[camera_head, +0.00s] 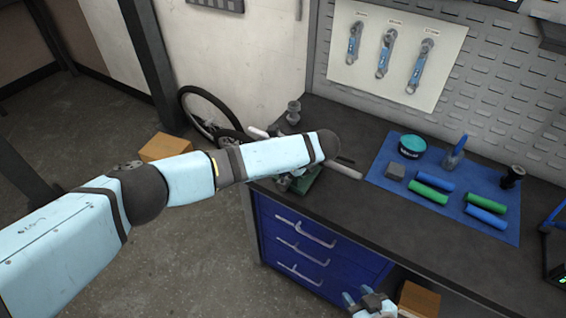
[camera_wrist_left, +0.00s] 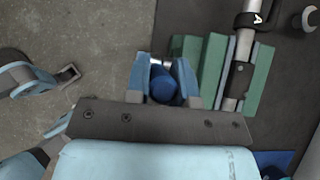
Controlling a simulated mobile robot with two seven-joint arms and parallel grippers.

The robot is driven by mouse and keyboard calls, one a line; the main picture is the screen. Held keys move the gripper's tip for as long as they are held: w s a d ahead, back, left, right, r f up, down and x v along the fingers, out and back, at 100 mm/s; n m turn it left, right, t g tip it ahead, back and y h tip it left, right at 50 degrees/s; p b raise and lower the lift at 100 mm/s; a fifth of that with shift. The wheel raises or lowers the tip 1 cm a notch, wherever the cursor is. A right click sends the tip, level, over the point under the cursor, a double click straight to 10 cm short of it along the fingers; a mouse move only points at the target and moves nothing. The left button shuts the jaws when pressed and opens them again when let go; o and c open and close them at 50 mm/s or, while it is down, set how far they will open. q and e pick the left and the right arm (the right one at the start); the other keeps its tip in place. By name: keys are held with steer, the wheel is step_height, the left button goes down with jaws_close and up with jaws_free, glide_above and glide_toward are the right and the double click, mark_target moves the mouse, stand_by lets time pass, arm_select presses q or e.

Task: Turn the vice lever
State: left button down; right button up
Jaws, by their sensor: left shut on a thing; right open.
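The green vice (camera_head: 305,183) sits at the left front corner of the workbench, mostly hidden behind my left arm in the head view. In the left wrist view the vice (camera_wrist_left: 262,78) is just right of my fingers. My left gripper (camera_wrist_left: 163,82) is shut on the blue-ended vice lever (camera_wrist_left: 162,88), which shows a bright metal part between the fingers. The head view hides this gripper behind its arm. My right gripper (camera_head: 368,300) is low at the bottom edge of the head view, in front of the drawers, open and apart from the vice.
A blue mat (camera_head: 385,180) on the bench carries green and blue cylinders, a teal tin (camera_head: 412,146) and small tools. Wrenches hang on a board (camera_head: 345,70) behind. Blue drawers (camera_head: 305,245) are below. A cardboard box (camera_head: 165,147) and a wheel (camera_head: 205,112) stand left of the bench.

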arm_select(q)
steer(key=shift+s+d+f, duration=0.1)
steer(key=shift+s+d, duration=0.1)
steer(key=c, duration=1)
jaws_free()
steer(key=shift+d, duration=0.1)
steer(key=shift+r, duration=0.2)
steer(key=shift+b+v, duration=0.95)
steer(key=shift+v, duration=5.9)
steer(key=shift+d+f, duration=0.1)
